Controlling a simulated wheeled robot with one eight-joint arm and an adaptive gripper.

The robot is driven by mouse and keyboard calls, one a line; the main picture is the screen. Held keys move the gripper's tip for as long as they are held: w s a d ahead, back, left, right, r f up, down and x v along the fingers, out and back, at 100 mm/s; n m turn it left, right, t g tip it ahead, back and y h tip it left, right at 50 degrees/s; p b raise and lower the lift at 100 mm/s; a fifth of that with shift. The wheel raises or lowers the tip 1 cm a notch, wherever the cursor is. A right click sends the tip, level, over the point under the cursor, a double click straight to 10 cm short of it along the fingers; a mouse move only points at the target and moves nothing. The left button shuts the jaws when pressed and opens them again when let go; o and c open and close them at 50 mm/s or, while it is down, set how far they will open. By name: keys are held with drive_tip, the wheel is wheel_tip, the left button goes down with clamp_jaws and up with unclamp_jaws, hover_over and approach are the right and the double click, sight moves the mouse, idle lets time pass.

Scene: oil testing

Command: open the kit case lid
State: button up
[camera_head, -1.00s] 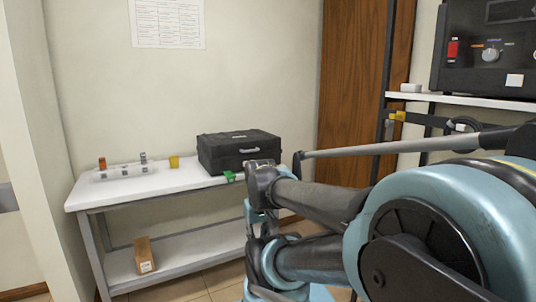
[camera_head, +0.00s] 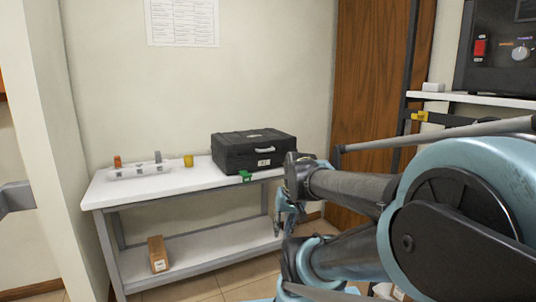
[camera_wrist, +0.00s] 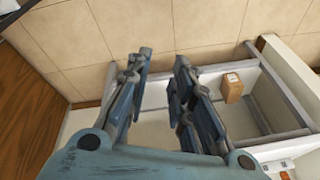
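The black kit case (camera_head: 255,152) sits with its lid closed on the right part of the white bench (camera_head: 150,183) in the head view. It has a light handle and a label on its front. My gripper (camera_head: 278,226) hangs in front of the bench's right end, lower than the case and apart from it; the head view shows it only partly. In the wrist view my gripper (camera_wrist: 163,62) has its two fingers spread with nothing between them. The case is not visible there.
A green object (camera_head: 246,176) is at the bench's front edge by the case. A yellow cup (camera_head: 188,160) and a white rack (camera_head: 140,171) stand to the left. A brown box (camera_head: 158,254) is on the lower shelf. A wooden door (camera_head: 362,100) is behind right.

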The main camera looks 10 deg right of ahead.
drive_tip(key=w+a+r+m+t+y, duration=0.3)
drive_tip(key=w+r, duration=0.2)
drive_tip(key=w, duration=0.7)
drive_tip(key=m+t, duration=0.9)
drive_tip(key=m, duration=0.2)
approach(268, 150)
drive_tip(key=x, duration=1.1)
drive_tip(key=shift+d, duration=0.1)
drive_tip(key=shift+c, duration=0.5)
clamp_jaws()
